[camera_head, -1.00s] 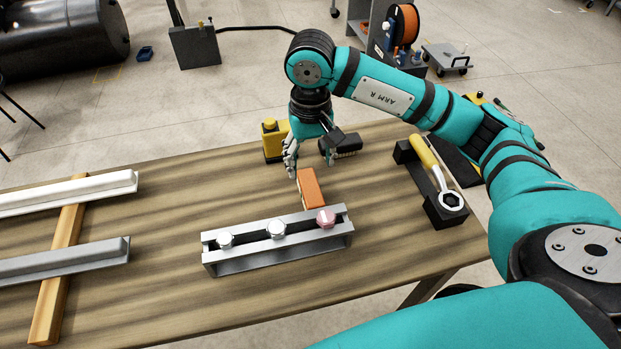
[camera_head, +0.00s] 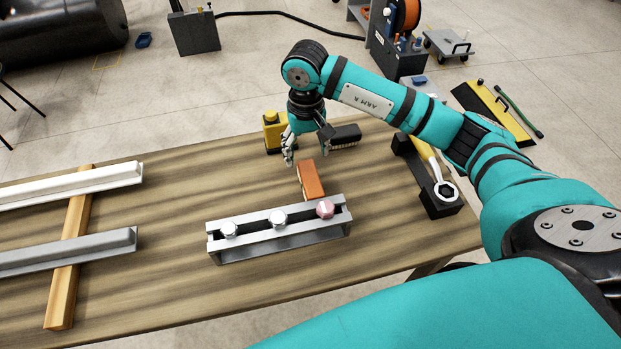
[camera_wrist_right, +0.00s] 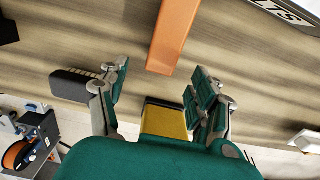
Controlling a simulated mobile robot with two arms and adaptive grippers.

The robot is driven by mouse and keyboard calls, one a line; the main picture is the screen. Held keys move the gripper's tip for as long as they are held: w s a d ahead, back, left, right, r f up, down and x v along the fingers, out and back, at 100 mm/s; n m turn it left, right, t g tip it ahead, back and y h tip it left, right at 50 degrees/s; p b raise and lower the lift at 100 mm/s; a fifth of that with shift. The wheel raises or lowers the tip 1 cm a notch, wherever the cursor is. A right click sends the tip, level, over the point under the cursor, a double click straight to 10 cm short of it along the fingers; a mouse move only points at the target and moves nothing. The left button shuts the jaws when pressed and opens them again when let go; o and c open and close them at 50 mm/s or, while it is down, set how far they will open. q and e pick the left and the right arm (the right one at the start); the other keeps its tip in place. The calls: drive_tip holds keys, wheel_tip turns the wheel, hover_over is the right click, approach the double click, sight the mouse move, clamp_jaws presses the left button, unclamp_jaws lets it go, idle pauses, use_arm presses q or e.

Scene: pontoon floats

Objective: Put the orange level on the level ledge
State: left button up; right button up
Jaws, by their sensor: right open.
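The orange level (camera_head: 311,180) is a bar lying on the wooden table, just behind a metal channel. It also shows at the top middle of the right wrist view (camera_wrist_right: 174,35). My right gripper (camera_head: 307,152) is open and empty, pointing down just behind the level, apart from it. In the right wrist view its two fingers (camera_wrist_right: 160,75) are spread, with the level beyond their tips. My left gripper is not in view. I cannot tell which surface is the level ledge.
The metal channel (camera_head: 282,242) carries three knobs. A yellow-handled wrench (camera_head: 443,188) rests on a black holder (camera_head: 432,202) at right. Rails on a wooden bar (camera_head: 64,290) lie left.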

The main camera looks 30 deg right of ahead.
sight(307, 167)
drive_tip(key=shift+f, duration=0.65)
drive_tip(key=shift+s+f+p, duration=0.1)
drive_tip(key=shift+f+p, duration=0.15)
drive_tip(key=shift+p, duration=0.15)
drive_tip(key=f, duration=0.1)
drive_tip(key=f+p, duration=0.2)
drive_tip(key=shift+s+a+f, duration=0.2)
drive_tip(key=shift+s+f, duration=0.05)
drive_tip(key=shift+f, duration=0.6)
clamp_jaws()
